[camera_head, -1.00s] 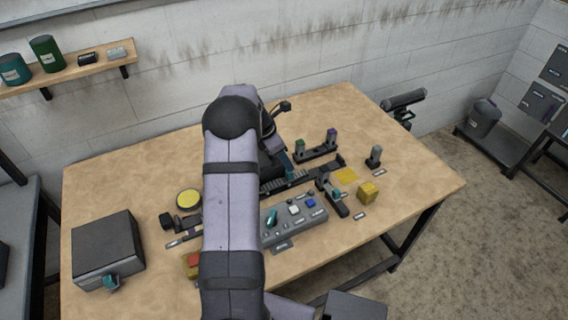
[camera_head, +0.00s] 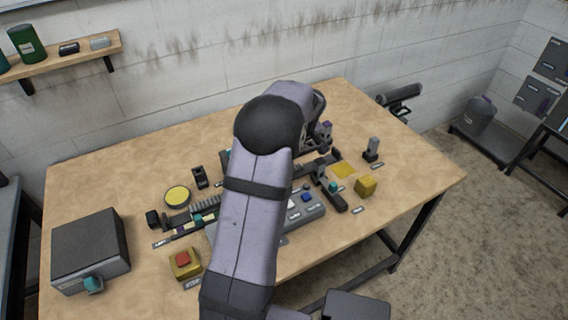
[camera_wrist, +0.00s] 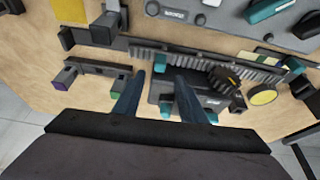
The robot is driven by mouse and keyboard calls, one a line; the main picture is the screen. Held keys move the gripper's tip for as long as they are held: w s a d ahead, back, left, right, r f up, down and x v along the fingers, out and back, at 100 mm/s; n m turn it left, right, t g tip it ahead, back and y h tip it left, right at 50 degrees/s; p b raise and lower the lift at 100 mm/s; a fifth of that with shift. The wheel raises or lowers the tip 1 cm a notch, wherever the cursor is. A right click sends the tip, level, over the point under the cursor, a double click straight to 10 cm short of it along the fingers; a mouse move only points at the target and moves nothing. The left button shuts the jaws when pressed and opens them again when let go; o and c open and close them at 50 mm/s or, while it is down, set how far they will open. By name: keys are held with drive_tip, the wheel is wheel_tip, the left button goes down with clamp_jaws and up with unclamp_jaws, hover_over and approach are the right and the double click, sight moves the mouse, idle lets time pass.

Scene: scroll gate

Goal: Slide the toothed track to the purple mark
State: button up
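The grey toothed track (camera_wrist: 200,58) lies along a dark rail in the wrist view. Its left part (camera_head: 205,206) shows in the head view; my arm hides the rest. A low bar carries a purple-ended post (camera_wrist: 61,86) and a green-ended post (camera_wrist: 116,92). The purple top (camera_head: 327,126) also shows just right of my arm in the head view. My gripper (camera_wrist: 160,78) is open, its two fingers apart. A small teal block (camera_wrist: 160,62) shows between and just beyond the fingertips; contact cannot be told. The head view hides the gripper behind the arm.
A dark toothed wheel (camera_wrist: 224,80) sits beside the track. A grey control panel (camera_head: 305,210), a red button on a yellow box (camera_head: 184,262), a yellow disc (camera_head: 177,196) and a yellow cube (camera_head: 366,186) stand around. The table's back left is clear.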

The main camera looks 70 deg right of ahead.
drive_tip(key=shift+f, duration=0.1)
drive_tip(key=shift+p+x, duration=1.45)
drive_tip(key=shift+x, duration=2.2)
clamp_jaws()
